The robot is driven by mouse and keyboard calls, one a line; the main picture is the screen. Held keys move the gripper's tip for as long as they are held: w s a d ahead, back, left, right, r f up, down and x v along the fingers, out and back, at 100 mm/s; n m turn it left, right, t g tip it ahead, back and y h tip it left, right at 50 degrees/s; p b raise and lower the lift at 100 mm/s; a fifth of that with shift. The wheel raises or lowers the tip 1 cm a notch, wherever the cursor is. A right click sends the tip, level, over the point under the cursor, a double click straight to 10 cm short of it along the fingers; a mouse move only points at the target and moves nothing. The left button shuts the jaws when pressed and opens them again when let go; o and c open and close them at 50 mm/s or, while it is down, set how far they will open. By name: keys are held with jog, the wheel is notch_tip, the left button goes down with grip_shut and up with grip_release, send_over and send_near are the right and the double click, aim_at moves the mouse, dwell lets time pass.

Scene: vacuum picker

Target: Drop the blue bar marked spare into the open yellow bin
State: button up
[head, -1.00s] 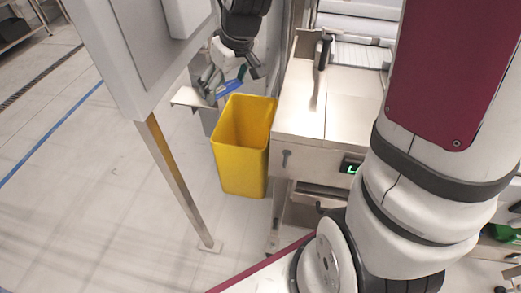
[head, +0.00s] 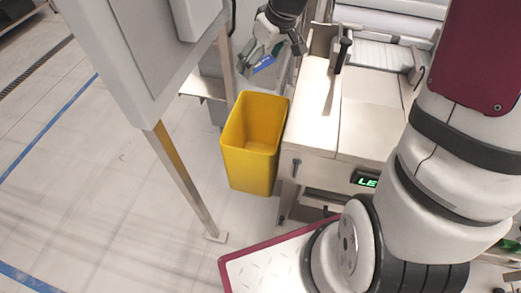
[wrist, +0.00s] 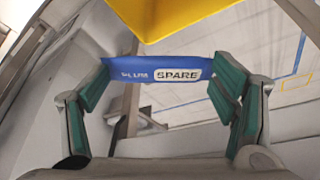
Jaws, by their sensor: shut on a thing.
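The blue bar (head: 263,64) is held across my gripper (head: 271,55), which is shut on it between both fingers. In the wrist view the bar (wrist: 138,69) spans the green finger pads, and its white label reads SPARE. My gripper (wrist: 168,92) grips it near both ends. The open yellow bin (head: 250,160) stands upright on the floor; its inside looks empty where I can see it. In the head view, gripper and bar appear just beyond the bin's far rim. The bin (wrist: 180,15) also shows at the top of the wrist view, apart from the bar.
A metal machine (head: 310,120) with a green display stands close to the bin's right side. A grey cabinet on a leg (head: 185,185) stands to the left, with a small metal shelf (head: 195,86) behind. Open floor lies at the lower left.

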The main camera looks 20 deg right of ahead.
jog(key=shift+w+d+r+n+y+p, duration=0.15)
jog(key=shift+r+n+p, duration=0.2)
jog(key=shift+p, duration=0.6)
jog(key=shift+w+a+r+n+y+p, duration=0.15)
jog(key=shift+n+p, duration=0.25)
jog(key=shift+p, duration=0.6)
jog(key=shift+w+d+r+n+y+p, duration=0.1)
jog(key=shift+r+n+p, duration=0.25)
jog(key=shift+p, duration=0.6)
jog(key=n+p, duration=0.1)
jog(key=p, duration=0.3)
jog(key=shift+s+r+n+g+y, duration=0.2)
jog(key=shift+r+n+g+y, duration=0.1)
jog(key=shift+n+g, duration=0.1)
jog(key=s+n+p, duration=0.1)
jog(key=p, duration=0.4)
jog(key=shift+s+d+n+y, duration=0.15)
jog(key=shift+n+y, duration=0.15)
notch_tip(320, 180, down, 14)
jog(key=s+n+g, duration=0.1)
jog(key=shift+s+n+p, duration=0.25)
jog(key=shift+n+p, duration=0.05)
jog(key=shift+p, duration=0.05)
jog(key=shift+d+r, duration=0.1)
jog(key=shift+r, duration=0.05)
jog(key=o, duration=1.1)
